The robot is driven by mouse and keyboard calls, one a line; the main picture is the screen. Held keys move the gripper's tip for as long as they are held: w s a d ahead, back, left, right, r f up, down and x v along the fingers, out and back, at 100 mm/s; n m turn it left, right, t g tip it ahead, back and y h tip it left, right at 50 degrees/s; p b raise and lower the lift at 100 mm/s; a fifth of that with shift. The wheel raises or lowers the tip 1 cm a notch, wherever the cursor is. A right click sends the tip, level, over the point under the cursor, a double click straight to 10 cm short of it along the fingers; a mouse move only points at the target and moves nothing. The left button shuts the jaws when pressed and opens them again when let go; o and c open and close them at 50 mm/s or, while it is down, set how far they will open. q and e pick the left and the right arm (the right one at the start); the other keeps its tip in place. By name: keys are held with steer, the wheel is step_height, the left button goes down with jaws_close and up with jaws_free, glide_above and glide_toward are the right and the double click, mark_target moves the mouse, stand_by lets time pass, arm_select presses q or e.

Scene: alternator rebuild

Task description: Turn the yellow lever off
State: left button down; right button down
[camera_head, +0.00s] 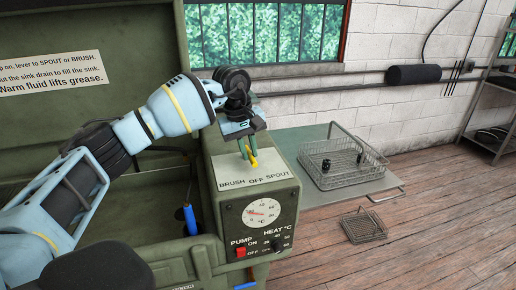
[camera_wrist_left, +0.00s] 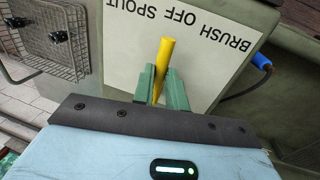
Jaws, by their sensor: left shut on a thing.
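The yellow lever (camera_head: 252,161) stands on the pale label plate (camera_head: 228,172) on top of the green parts washer's control box. The plate reads BRUSH, OFF and SPOUT. My left gripper (camera_head: 247,150) comes down from above and is shut on the lever, with its green fingers around it. In the left wrist view the lever (camera_wrist_left: 165,55) sits between the fingertips (camera_wrist_left: 160,88), its visible end pointing toward the OFF word. The fingers hide part of the lever, so its exact setting is hard to tell. My right gripper is out of view.
The box front carries a heat dial (camera_head: 262,212), a red pump switch (camera_head: 240,252) and a heat knob (camera_head: 279,244). A blue-handled brush (camera_head: 190,219) stands in the open sink. A wire basket (camera_head: 345,180) with dark parts rests on the side shelf; a smaller basket (camera_head: 363,226) sits lower.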

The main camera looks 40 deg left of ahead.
arm_select(q)
steer(key=shift+m, duration=0.3)
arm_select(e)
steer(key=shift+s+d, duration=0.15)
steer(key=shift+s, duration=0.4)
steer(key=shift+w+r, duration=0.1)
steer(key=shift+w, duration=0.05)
arm_select(q)
steer(key=c, duration=1.4)
jaws_free()
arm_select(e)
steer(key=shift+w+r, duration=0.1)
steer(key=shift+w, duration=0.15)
arm_select(q)
steer(key=shift+r, duration=0.1)
step_height(320, 180, up, 8)
steer(key=s+a, duration=0.1)
steer(key=shift+s+f, duration=0.15)
steer(key=shift+f, duration=0.1)
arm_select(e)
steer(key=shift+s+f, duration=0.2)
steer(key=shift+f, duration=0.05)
arm_select(q)
steer(key=shift+f, duration=0.1)
